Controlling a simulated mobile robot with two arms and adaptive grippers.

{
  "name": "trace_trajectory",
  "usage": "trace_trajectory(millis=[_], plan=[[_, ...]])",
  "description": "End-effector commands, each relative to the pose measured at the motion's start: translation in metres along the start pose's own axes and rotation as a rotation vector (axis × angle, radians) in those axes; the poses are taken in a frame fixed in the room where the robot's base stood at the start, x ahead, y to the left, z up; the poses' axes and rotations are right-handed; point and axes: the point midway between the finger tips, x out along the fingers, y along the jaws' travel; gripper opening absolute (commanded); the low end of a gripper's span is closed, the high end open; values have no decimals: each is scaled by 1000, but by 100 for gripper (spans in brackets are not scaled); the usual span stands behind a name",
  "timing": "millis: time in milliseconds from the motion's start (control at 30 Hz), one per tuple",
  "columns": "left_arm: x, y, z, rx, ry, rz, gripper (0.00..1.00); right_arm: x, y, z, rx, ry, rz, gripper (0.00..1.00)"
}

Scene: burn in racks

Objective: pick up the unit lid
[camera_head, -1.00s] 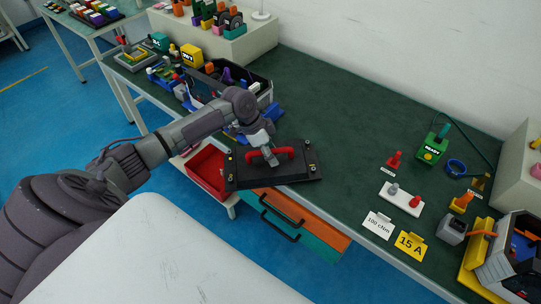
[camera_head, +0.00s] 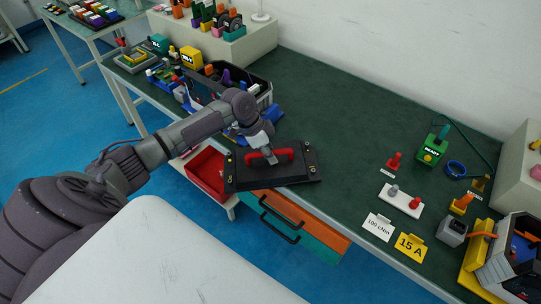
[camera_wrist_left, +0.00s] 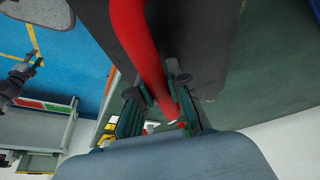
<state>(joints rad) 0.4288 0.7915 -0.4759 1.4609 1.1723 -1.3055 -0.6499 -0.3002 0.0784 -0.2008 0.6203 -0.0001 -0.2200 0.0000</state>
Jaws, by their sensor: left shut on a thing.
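The unit lid (camera_head: 298,172) is a flat black plate with a red handle (camera_head: 283,155) and small screws near its corners. It is at the front edge of the green bench, partly out over the drawers. I cannot tell whether it touches the bench. My left gripper (camera_head: 268,156) is shut on the red handle from above. In the left wrist view the red handle (camera_wrist_left: 143,50) runs between the fingers (camera_wrist_left: 160,97), with the dark lid (camera_wrist_left: 185,30) beyond it. My right gripper is out of view.
An open dark unit (camera_head: 262,85) stands behind my left arm. A red bin (camera_head: 207,170) and orange and teal drawers (camera_head: 300,218) are below the front edge. Signs, a green READY block (camera_head: 433,149) and small parts stand at the right. The bench's middle is clear.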

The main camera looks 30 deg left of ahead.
Motion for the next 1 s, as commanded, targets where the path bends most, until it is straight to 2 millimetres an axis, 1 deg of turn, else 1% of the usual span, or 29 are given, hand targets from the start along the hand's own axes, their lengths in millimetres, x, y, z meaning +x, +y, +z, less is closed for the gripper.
trace_trajectory(millis=[167, 267, 367, 400, 700, 833, 1000], plan=[[-12, 0, -6, 3, 5, -3, 0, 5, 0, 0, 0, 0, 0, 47], [-25, 0, -11, 4, 4, -6, 0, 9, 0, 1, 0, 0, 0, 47], [-43, 2, -19, 5, 7, -7, 0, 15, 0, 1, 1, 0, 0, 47], [-42, 4, -31, 5, 10, -2, 0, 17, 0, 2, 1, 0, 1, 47], [-53, 14, -105, 5, 9, -3, 0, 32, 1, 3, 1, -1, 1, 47], [-57, 17, -129, 3, 8, -2, 0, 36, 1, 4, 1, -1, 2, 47], [-60, 19, -146, 1, 5, -2, 0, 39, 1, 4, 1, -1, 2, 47]])
